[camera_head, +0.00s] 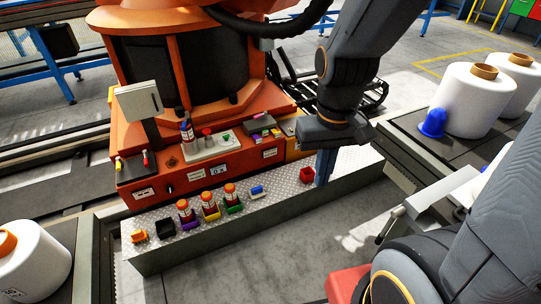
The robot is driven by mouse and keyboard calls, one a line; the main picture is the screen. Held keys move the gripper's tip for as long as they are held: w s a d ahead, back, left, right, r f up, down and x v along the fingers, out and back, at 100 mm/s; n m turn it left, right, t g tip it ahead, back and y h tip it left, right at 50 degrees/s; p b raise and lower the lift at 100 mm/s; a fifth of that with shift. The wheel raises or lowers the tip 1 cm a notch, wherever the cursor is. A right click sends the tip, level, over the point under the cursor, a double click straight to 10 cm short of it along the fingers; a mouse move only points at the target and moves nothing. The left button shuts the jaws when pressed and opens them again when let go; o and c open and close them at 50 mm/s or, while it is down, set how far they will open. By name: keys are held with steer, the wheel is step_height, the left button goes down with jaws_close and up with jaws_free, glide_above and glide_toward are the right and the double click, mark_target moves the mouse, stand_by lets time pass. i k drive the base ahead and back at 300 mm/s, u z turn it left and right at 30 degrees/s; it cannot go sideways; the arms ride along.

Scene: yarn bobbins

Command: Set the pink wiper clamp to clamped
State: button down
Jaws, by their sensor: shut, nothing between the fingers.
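My gripper (323,168) is at the right end of the metal ledge, pointing down. Its blue fingers are together and hold nothing. A red block (306,176) is on the ledge just left of the fingertips; I cannot tell whether they touch it. A small pinkish part (262,122) is on top of the orange machine, left of my gripper and farther back. It may be the pink wiper clamp, but it is too small to tell its shape or whether it is clamped.
The metal ledge (240,228) carries several orange-and-white bottles in coloured holders, a black bin (165,229) and a blue-and-white item (257,192). A tilted panel (138,101) rises at the machine's left. Large white bobbins (470,100) stand at the right.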

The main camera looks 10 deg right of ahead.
mark_target(265, 114)
steer(key=k, duration=0.65)
steer(key=u, duration=0.4)
steer(key=i, duration=1.7)
steer(key=z, duration=0.5)
